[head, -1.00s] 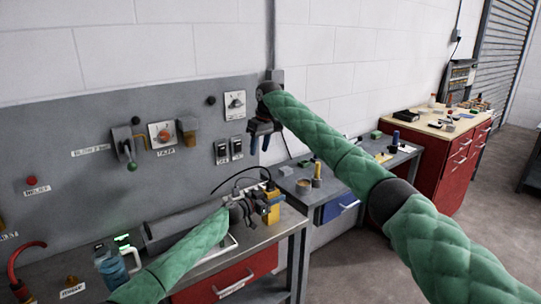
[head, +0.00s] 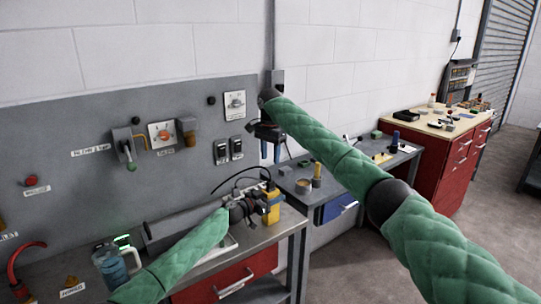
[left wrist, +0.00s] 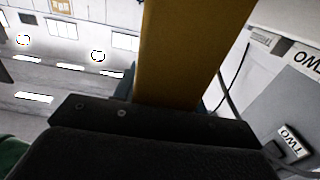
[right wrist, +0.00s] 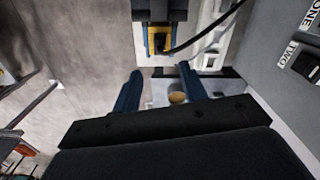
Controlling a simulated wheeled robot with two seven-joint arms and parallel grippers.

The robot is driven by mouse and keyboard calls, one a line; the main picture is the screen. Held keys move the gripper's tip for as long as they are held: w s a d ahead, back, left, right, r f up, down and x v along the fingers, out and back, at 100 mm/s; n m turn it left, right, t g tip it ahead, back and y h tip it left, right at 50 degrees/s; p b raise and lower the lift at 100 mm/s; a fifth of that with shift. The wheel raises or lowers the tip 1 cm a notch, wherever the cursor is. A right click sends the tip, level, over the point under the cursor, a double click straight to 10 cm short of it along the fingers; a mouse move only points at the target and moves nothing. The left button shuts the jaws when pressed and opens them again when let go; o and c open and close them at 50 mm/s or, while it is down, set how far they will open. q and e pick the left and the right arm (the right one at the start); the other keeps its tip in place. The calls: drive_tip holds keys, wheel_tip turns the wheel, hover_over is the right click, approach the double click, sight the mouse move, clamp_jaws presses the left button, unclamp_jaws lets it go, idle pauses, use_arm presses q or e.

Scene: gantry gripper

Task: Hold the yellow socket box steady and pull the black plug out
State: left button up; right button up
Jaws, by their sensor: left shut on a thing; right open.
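The yellow socket box (head: 271,206) stands at the right end of the near workbench. My left gripper (head: 256,208) is shut on it from the left, and its yellow side fills the middle of the left wrist view (left wrist: 180,55). My right gripper (head: 270,152) is open and empty, above and apart from the box, with blue fingers pointing down; the fingers also show in the right wrist view (right wrist: 162,92).
A grey panel (head: 80,150) with switches, knobs and labels stands behind the bench. A second bench (head: 325,193) with small items stands to the right.

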sight(270, 182)
wheel_tip(270, 182, down, 12)
drive_tip(key=m, duration=0.2)
drive_tip(key=shift+m, duration=0.3)
idle(0.5)
drive_tip(key=shift+c, duration=0.2)
clamp_jaws()
drive_tip(key=shift+r, duration=0.15)
drive_tip(key=shift+r, duration=1.4)
drive_tip(key=shift+r, duration=0.1)
drive_tip(key=shift+r, duration=1.35)
